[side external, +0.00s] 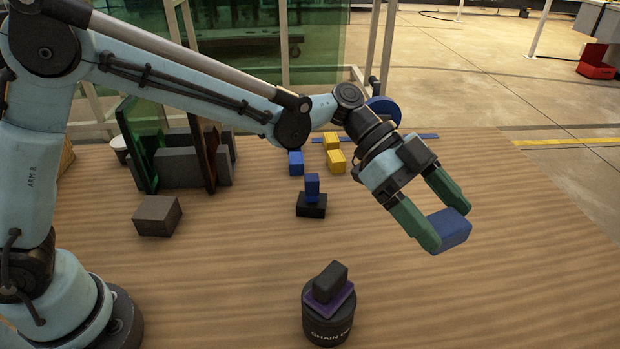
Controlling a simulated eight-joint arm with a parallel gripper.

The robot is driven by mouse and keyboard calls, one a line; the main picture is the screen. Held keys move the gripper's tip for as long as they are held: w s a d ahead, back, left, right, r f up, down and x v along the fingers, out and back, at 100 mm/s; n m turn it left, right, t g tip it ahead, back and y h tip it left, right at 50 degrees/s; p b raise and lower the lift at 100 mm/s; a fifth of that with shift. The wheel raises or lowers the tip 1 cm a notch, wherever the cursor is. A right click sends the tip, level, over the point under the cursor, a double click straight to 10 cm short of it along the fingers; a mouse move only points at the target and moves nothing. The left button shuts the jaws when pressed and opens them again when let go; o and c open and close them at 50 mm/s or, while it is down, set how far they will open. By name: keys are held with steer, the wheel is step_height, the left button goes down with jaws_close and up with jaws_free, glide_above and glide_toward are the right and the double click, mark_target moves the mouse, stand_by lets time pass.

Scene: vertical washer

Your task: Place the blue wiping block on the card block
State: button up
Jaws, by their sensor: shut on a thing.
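My gripper (442,219) has green fingers and is shut on a blue block (452,232). It holds the block tilted, on the right side of the view, seemingly above the table. I cannot tell for sure which thing is the card block. A dark grey-brown block (157,216) lies on the table at the left. A black block (311,211) near the middle has a small upright blue block (312,187) on it. Another blue block (296,163) stands farther back.
Two yellow blocks (336,161) lie at the back beside a blue strip (410,136). A black round container (327,326) stands at the front with a purple piece (333,303) and a dark block (330,282) stacked on it. A rack with panels (192,166) stands back left. The wooden table (480,300) is clear at front right.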

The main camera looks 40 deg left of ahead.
steer(key=w+a+r+n+t+y, duration=0.15)
steer(key=a+r+n+t, duration=0.4)
steer(key=a, duration=0.65)
steer(key=w+a+r+n+t+y, duration=0.1)
steer(key=a+r+n+t+y, duration=0.35)
steer(key=a, duration=0.65)
steer(key=s+a+r+n+t+y, duration=0.2)
steer(key=s+a+r+n+t, duration=0.15)
steer(key=a+n, duration=0.4)
steer(key=shift+s+a+f+n+y, duration=0.9)
steer(key=shift+f+y, duration=1.2)
steer(key=shift+f, duration=1.2)
step_height(320, 180, up, 10)
steer(key=r, duration=0.1)
steer(key=s+a+f+n+g+y, duration=0.3)
steer(key=s+a+f+n+y, duration=0.3)
steer(key=a+n+y, duration=0.15)
steer(key=s+a+r+n+g+y, duration=0.5)
steer(key=s+a+r+n+g, duration=0.1)
steer(key=n+g, duration=0.35)
step_height(320, 180, down, 25)
steer(key=shift+t, duration=0.4)
